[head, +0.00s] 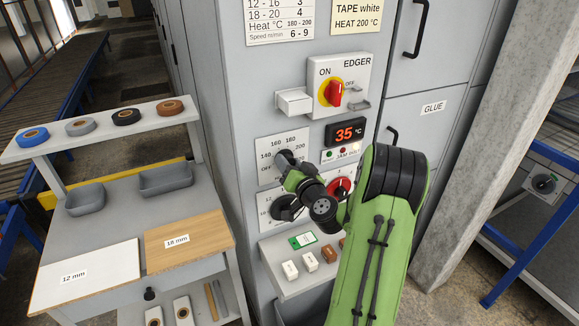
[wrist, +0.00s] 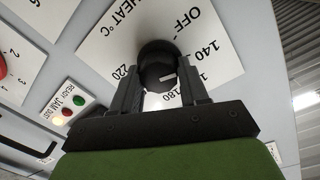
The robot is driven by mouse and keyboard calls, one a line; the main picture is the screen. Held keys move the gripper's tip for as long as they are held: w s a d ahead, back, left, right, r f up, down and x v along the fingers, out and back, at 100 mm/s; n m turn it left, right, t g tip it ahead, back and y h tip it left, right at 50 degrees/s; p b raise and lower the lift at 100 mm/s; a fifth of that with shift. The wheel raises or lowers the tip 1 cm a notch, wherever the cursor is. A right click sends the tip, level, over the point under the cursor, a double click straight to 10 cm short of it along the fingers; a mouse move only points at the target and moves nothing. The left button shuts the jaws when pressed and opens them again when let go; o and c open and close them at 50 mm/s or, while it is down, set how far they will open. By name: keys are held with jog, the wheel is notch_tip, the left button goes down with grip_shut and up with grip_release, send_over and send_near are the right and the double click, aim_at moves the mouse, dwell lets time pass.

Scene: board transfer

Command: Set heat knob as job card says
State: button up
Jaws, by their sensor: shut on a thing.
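The black heat knob (wrist: 157,53) sits on a white dial plate (wrist: 105,38) marked OFF, 140, 180 and 220; the 160 is partly covered. My gripper (wrist: 158,78) is shut on the knob, one finger on each side. The knob's short white mark points roughly toward the 160 to 180 side; the exact value is hard to tell. In the head view the dial plate (head: 265,150) is partly hidden behind my gripper (head: 288,172). The yellow job card (head: 357,16) reads TAPE white, HEAT 200 °C. The display (head: 345,133) reads 35 °C.
A red-and-yellow EDGER switch (head: 334,94) is above the dial. A second black knob (head: 286,208) and a red knob (head: 340,187) are below it. A shelf (head: 298,282) with small blocks juts out underneath. A bench with boards (head: 185,240) and tape rolls stands left.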

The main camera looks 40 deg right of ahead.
jog(key=m, duration=0.7)
jog(key=shift+d+y, duration=0.1)
jog(key=shift+y, duration=0.3)
jog(key=m, duration=0.3)
jog(key=shift+m+p, duration=0.3)
jog(key=shift+p, duration=0.1)
jog(key=m+p, duration=0.1)
jog(key=m, duration=0.2)
jog(key=shift+s+d, duration=0.1)
jog(key=m+p, duration=0.3)
jog(key=m, duration=0.4)
jog(key=shift+f+y+p, duration=0.1)
jog(key=shift+y+p, duration=0.25)
jog(key=shift+y, duration=0.05)
jog(key=m+p, duration=0.3)
jog(key=m, duration=0.2)
jog(key=shift+f+t, duration=0.1)
jog(key=shift+t, duration=0.3)
jog(key=shift+f+m+p, duration=0.1)
jog(key=shift+m+p, duration=0.35)
jog(key=shift+m, duration=0.15)
